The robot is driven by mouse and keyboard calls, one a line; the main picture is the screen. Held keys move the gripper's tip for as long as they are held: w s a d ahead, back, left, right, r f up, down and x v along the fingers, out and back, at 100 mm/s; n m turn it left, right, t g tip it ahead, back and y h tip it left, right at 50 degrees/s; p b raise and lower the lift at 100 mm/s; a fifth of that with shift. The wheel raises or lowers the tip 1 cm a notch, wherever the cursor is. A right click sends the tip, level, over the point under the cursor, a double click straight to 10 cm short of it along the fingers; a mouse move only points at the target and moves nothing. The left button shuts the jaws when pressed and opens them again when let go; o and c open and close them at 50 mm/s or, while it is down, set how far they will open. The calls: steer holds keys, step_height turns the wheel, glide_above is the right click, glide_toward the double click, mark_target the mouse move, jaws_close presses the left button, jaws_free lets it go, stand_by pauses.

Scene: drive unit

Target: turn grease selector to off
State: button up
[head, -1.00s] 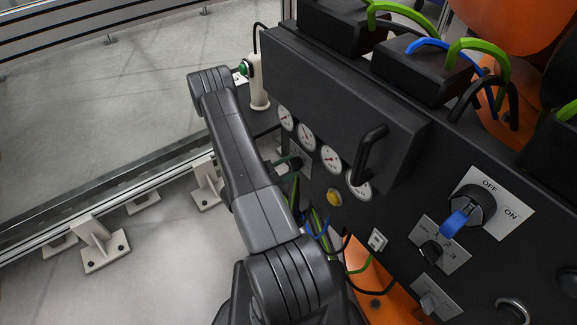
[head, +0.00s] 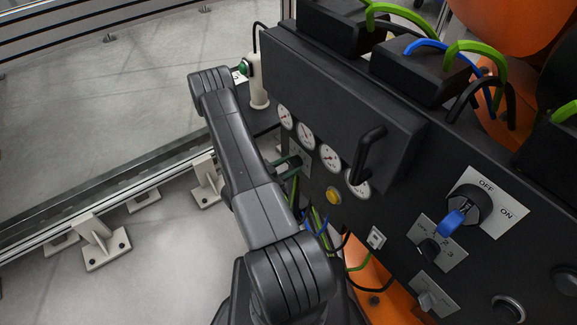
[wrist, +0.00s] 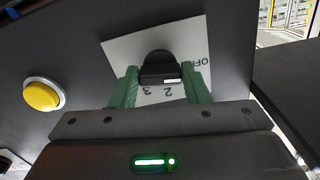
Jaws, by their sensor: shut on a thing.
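A black selector knob (wrist: 160,66) sits on a pale plate (wrist: 121,52) in the wrist view. The plate shows OFF at the right, partly cut by a finger, and 2 and 3 below, upside down. A white mark on the knob faces the 2; any 1 is hidden. My gripper (wrist: 160,84) has its green fingers on either side of the knob, shut on it. In the head view my gripper (head: 289,166) is at the panel below the gauges, and its fingers mostly hide that knob.
A yellow button (wrist: 42,95) is left of the plate; it shows in the head view (head: 333,196). A black handle (head: 368,155) juts out nearby. A blue-handled OFF/ON switch (head: 452,222) and another numbered selector (head: 429,249) are farther right. Loose cables (head: 320,222) hang below.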

stand_by(0.3)
steer(key=o, duration=1)
steer(key=v, duration=1.4)
steer(key=shift+d, duration=0.1)
steer(key=x, duration=1.3)
steer(key=shift+w+d, duration=0.3)
steer(key=shift+a, duration=0.1)
